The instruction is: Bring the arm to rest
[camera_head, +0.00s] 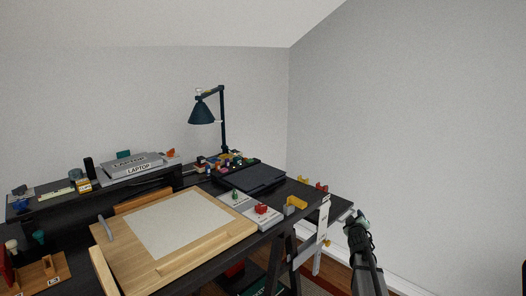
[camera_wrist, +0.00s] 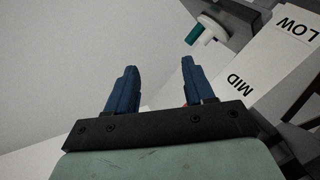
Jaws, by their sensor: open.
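My gripper (camera_head: 356,219) is at the right in the head view, off the right end of the dark desk (camera_head: 205,189). In the wrist view, my gripper (camera_wrist: 157,78) shows two blue fingers standing wide apart with nothing between them. A white board (camera_wrist: 270,62) marked LOW and MID is beyond the fingers on the right of the wrist view. It also shows in the head view as a white upright piece (camera_head: 322,236) at the desk's end, to the left of my gripper. A teal and white part (camera_wrist: 205,32) is near the board.
A wooden drawing board (camera_head: 170,268) lies on the desk's front. A yellow holder (camera_head: 295,203) is near the right edge. The space by the right wall is free.

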